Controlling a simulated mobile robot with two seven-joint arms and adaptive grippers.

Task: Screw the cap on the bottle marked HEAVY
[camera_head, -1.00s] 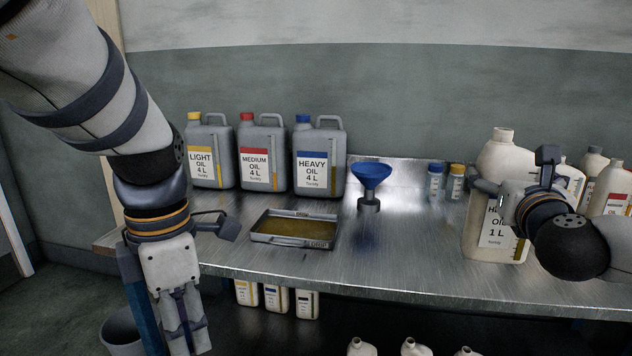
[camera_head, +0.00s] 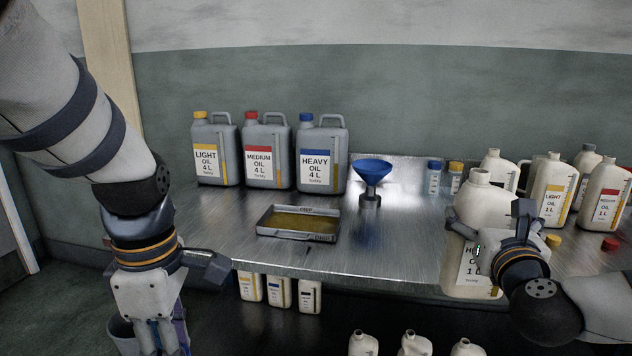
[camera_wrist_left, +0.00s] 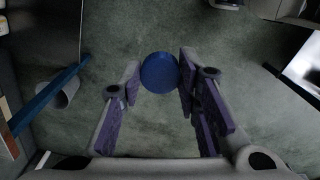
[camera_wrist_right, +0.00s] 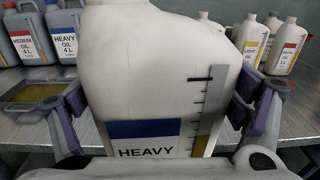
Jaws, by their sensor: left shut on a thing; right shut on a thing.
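The white HEAVY OIL 1 L bottle (camera_head: 480,208) is upright at the front right of the table, its neck open. My right gripper (camera_head: 482,240) is shut around its body. In the right wrist view the bottle (camera_wrist_right: 150,75) fills the space between the fingers, with its blue label showing. My left gripper (camera_head: 165,342) points down in front of the table at the left. In the left wrist view a round blue cap (camera_wrist_left: 160,72) is held between its fingertips. The cap is hidden in the head view.
The metal table (camera_head: 390,245) bears an oil tray (camera_head: 268,233), a blue funnel (camera_head: 372,172) and several grey 4 L cans at the back. Other white bottles (camera_head: 553,190), a yellow cap (camera_head: 553,241) and a red cap (camera_head: 610,244) are at the right. The front middle is clear.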

